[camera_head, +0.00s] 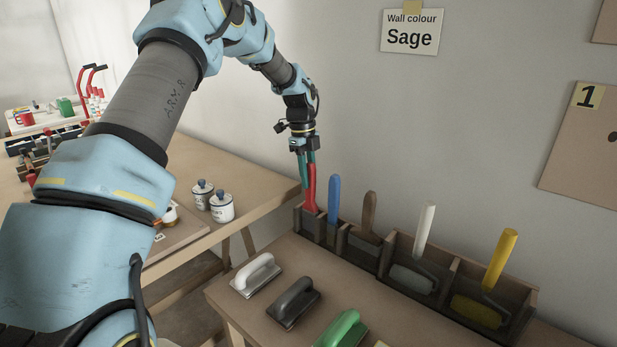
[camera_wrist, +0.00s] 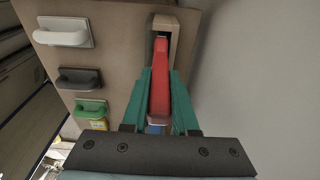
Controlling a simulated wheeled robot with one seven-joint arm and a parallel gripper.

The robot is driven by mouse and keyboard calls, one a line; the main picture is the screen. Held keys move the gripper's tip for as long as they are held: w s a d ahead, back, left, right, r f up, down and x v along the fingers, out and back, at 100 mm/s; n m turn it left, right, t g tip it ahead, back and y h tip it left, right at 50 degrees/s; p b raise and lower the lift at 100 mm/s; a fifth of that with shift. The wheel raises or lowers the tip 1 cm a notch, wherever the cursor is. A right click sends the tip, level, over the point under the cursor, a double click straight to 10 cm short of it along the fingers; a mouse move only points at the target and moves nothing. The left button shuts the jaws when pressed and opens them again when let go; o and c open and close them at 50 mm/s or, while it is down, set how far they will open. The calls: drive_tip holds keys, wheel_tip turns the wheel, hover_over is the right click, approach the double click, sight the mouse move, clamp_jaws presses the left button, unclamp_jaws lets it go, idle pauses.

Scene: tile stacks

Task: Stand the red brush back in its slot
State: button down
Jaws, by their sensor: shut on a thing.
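The red brush (camera_head: 309,189) is upright at the left end of the wooden slotted rack (camera_head: 368,262). Its lower end is at or in the leftmost slot; the rack's front wall hides how deep it sits. My gripper (camera_head: 307,162) is above that slot, its green fingers shut on the red brush. In the wrist view the red brush (camera_wrist: 160,80) runs between the two green fingers (camera_wrist: 160,100), with the wooden slot end (camera_wrist: 165,22) just beyond it.
A blue handle (camera_head: 333,198) stands close to the right, then brown (camera_head: 369,212), white (camera_head: 425,225) and yellow (camera_head: 500,258) handled tools. White (camera_head: 256,270), black (camera_head: 293,300) and green (camera_head: 342,328) floats lie in front. The wall is close behind.

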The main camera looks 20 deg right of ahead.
drive_tip(key=shift+f, duration=0.5)
drive_tip(key=c, duration=0.6)
unclamp_jaws()
wheel_tip(320, 180, up, 11)
drive_tip(key=w+b, duration=0.1)
drive_tip(key=b, duration=0.1)
drive_tip(key=shift+w+a+f, duration=0.15)
drive_tip(key=shift+a+f, duration=0.05)
drive_tip(key=shift+a, duration=0.15)
drive_tip(key=s+a+f+n+t, duration=0.1)
drive_tip(key=s+a+n, duration=0.2)
drive_tip(key=a+n, duration=0.65)
drive_tip(key=s+a+f+n+t, duration=0.1)
drive_tip(key=s+a+n, duration=0.2)
drive_tip(key=a+n, duration=0.7)
drive_tip(key=s+a+f+n, duration=0.1)
drive_tip(key=s+a+n, duration=0.4)
drive_tip(key=a, duration=0.3)
drive_tip(key=s+a+f+n+t, duration=0.1)
drive_tip(key=s+a+f+n, duration=0.1)
drive_tip(key=s+a+n, duration=0.3)
drive_tip(key=s+a+p, duration=0.1)
drive_tip(key=s+a, duration=0.2)
drive_tip(key=shift+s+a+f+y, duration=0.25)
drive_tip(key=shift+a+f+y, duration=0.05)
drive_tip(key=shift+a, duration=0.05)
